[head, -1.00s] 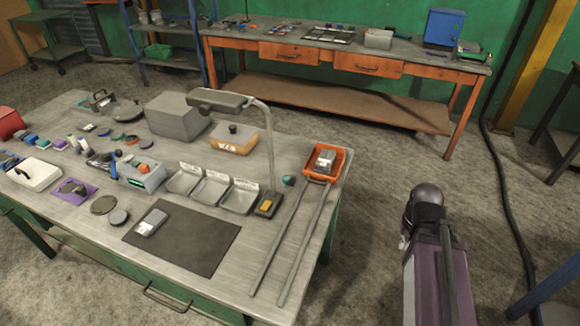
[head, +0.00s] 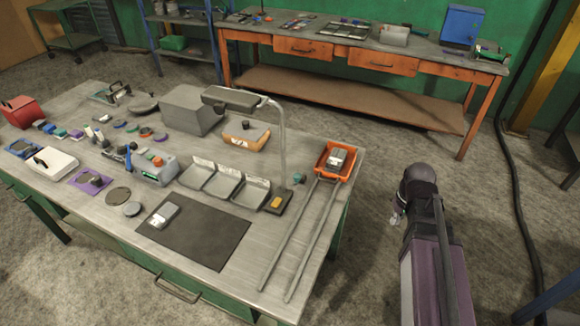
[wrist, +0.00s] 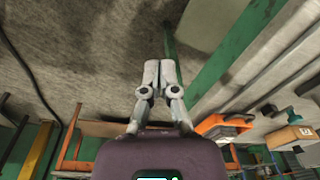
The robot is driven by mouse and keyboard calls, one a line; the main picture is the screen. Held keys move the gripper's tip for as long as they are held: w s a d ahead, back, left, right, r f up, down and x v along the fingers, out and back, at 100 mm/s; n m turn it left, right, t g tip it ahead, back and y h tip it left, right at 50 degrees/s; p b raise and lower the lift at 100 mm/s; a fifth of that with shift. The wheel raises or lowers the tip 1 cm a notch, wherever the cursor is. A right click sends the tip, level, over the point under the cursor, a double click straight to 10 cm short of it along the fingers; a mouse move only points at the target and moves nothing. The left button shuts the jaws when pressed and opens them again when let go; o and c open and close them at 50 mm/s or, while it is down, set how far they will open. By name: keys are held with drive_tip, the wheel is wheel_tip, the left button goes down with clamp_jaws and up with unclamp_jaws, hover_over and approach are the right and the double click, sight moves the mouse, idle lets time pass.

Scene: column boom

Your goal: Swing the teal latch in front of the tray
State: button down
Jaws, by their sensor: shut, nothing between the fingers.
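The teal latch (head: 299,178) is a small piece on the grey workbench, just in front and left of the orange tray (head: 335,162). The tray stands at the far end of two parallel rails (head: 300,238) and holds a grey box (head: 337,158). My gripper (head: 397,218) hangs off the bench's right side, over the floor, clear of tray and latch. In the wrist view my gripper (wrist: 158,68) has its fingers together and empty.
Grey bins (head: 222,187) and a dark mat (head: 195,232) lie farther left. Floor between my arm and the bench is free. An orange bench (head: 375,70) stands behind.

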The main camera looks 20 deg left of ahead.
drive_tip(key=w+a+r+n+y+p, duration=0.1)
drive_tip(key=w+a+r+n, duration=0.15)
drive_tip(key=a, duration=0.35)
drive_tip(key=w+a+r+n+p, duration=0.1)
drive_tip(key=w+a+n+p, duration=0.15)
drive_tip(key=a, duration=0.35)
drive_tip(key=w+a+r+n+y+p, duration=0.1)
drive_tip(key=w+a+r+n, duration=0.1)
drive_tip(key=w+a, duration=0.35)
wheel_tip(320, 180, up, 4)
drive_tip(key=n+y+p, duration=0.1)
drive_tip(key=n+p, duration=0.2)
drive_tip(key=n, duration=0.2)
hover_over(299, 176)
drive_tip(key=a, duration=0.4)
drive_tip(key=shift+w+d+t, duration=0.25)
drive_tip(key=shift+w+t, duration=0.05)
drive_tip(key=shift+w, duration=0.1)
drive_tip(key=shift+f, duration=0.15)
drive_tip(key=b+x, duration=1)
drive_tip(key=shift+a+f, duration=0.1)
drive_tip(key=shift+a, duration=0.05)
drive_tip(key=shift+s+d+f, duration=0.1)
drive_tip(key=shift+s+d, duration=0.15)
drive_tip(key=shift+d, duration=0.7)
drive_tip(key=shift+s+d, duration=0.25)
drive_tip(key=shift+d, duration=0.75)
